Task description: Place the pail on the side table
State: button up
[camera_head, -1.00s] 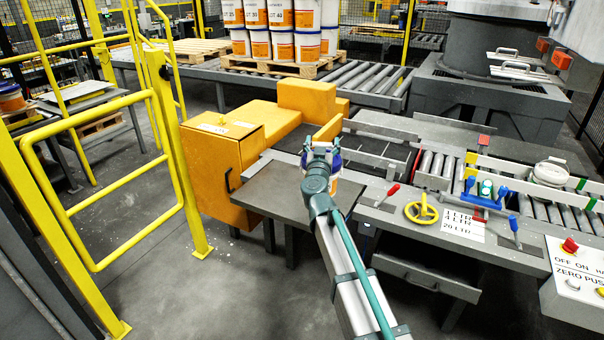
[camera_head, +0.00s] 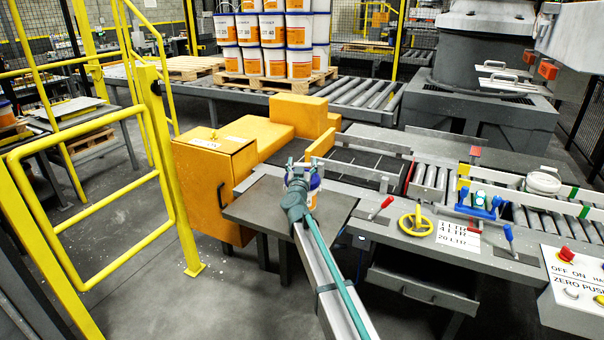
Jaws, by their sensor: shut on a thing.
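The pail (camera_head: 315,187) has a blue lid and a white body with some orange, and it is mostly hidden behind my gripper and wrist. My gripper (camera_head: 299,168) is shut on the pail near its top. The side table (camera_head: 252,207) is a flat dark grey plate beside the yellow cabinet. In this view the pail appears over the right part of the side table. I cannot tell whether its bottom touches the plate.
A yellow cabinet (camera_head: 212,165) stands left of the side table. A roller conveyor (camera_head: 430,180) with a yellow handwheel (camera_head: 416,222) and levers lies to the right. Stacked pails (camera_head: 272,40) stand on a pallet behind. A yellow gate (camera_head: 90,190) is at left.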

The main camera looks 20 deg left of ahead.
jog(key=shift+w+a+f, duration=0.1)
jog(key=shift+f, duration=0.75)
jog(key=shift+w+a+f, duration=0.1)
jog(key=shift+f, duration=0.75)
jog(key=shift+d+f, duration=0.1)
jog(key=o, duration=1.8)
jog(key=b+v, duration=0.1)
jog(key=v, duration=1.1)
jog(key=shift+s, duration=0.1)
